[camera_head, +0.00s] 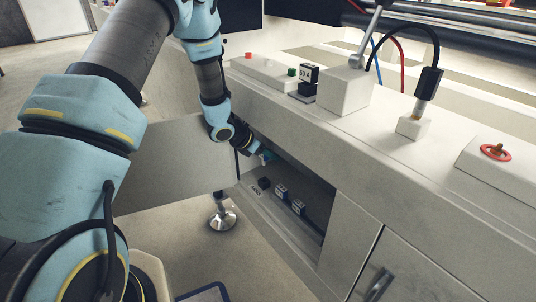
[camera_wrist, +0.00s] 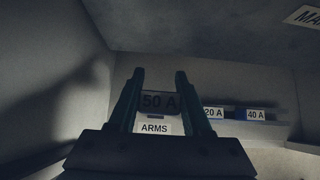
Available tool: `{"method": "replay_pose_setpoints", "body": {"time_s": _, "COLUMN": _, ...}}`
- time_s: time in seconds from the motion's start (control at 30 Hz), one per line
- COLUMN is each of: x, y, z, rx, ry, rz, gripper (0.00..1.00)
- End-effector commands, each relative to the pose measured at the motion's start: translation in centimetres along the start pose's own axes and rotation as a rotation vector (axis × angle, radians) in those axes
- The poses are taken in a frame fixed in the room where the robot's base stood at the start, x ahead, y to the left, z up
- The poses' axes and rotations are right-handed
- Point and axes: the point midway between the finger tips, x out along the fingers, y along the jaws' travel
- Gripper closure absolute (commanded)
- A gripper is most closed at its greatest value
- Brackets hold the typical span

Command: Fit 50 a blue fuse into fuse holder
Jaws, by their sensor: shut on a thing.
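My gripper (camera_wrist: 159,76) is shut on a dark block labelled 50 A, the 50 A fuse (camera_wrist: 159,103), which sits between its two fingers. Its blue colour does not show in this dim light. In the head view my gripper (camera_head: 267,154) reaches into the open cabinet bay, and the fuse cannot be made out there. A white label reading ARMS (camera_wrist: 153,128) shows just below the fuse in the wrist view. I cannot tell whether the fuse touches anything behind it. A plain dark block (camera_head: 264,183) sits on the bay's ledge below my gripper; I cannot tell whether it is the holder.
Blocks labelled 20 A (camera_wrist: 213,113) and 40 A (camera_wrist: 255,115) stand on the ledge to the right. An open door (camera_head: 175,165) lies left of the bay. A black block marked 50 A (camera_head: 308,73) stands on the countertop (camera_head: 400,165), near a lever box (camera_head: 344,90).

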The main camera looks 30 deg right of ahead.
Motion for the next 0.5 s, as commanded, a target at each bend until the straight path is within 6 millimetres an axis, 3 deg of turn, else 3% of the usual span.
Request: {"method": "replay_pose_setpoints", "body": {"time_s": 0.5, "x": 0.42, "y": 0.00, "z": -0.46, "rx": 0.000, "ry": -0.001, "rz": 0.000, "gripper": 1.00}}
